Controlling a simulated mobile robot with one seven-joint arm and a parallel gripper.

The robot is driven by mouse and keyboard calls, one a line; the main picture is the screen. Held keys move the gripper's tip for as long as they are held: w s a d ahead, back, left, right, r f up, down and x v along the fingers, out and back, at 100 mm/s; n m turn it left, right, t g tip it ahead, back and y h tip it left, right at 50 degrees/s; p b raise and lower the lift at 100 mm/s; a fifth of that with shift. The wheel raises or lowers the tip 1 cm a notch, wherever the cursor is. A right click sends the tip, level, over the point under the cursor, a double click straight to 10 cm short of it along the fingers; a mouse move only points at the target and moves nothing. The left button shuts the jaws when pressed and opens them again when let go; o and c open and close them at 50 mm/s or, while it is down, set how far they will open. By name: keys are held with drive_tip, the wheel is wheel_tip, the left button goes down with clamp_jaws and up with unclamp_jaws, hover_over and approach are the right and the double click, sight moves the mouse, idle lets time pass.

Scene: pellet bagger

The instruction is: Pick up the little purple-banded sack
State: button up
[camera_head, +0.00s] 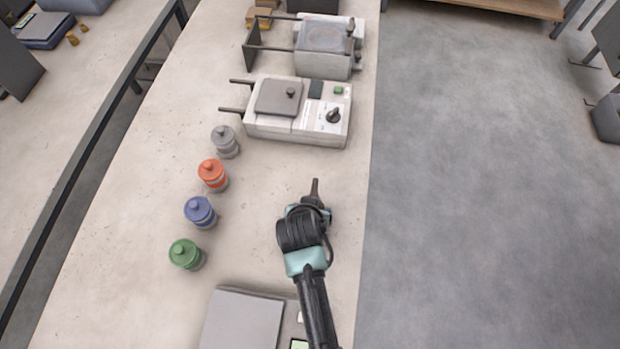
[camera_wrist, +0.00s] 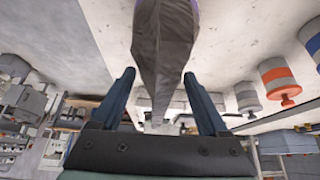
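The sack (camera_wrist: 165,45) is grey and tapers to a narrow gathered end. It fills the top middle of the wrist view, with a little purple at the upper edge. I cannot make it out in the head view, where my arm may cover it. My gripper (camera_wrist: 160,75) has its two blue fingers wide apart, one on each side of the tapering part. I see no clear contact with the sack. In the head view my gripper (camera_head: 315,187) is low over the counter, pointing away from the camera.
Several lidded jars stand left of my gripper: grey (camera_head: 226,142), orange (camera_head: 212,175), purple-blue (camera_head: 200,212) and green (camera_head: 186,255). A white sealer-like machine (camera_head: 262,126) stands beyond. A grey flat-topped device (camera_head: 240,322) is near. The counter (camera_head: 270,180) is clear between; its right edge is close.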

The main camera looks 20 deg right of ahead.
clamp_jaws()
drive_tip(key=shift+r, duration=0.1)
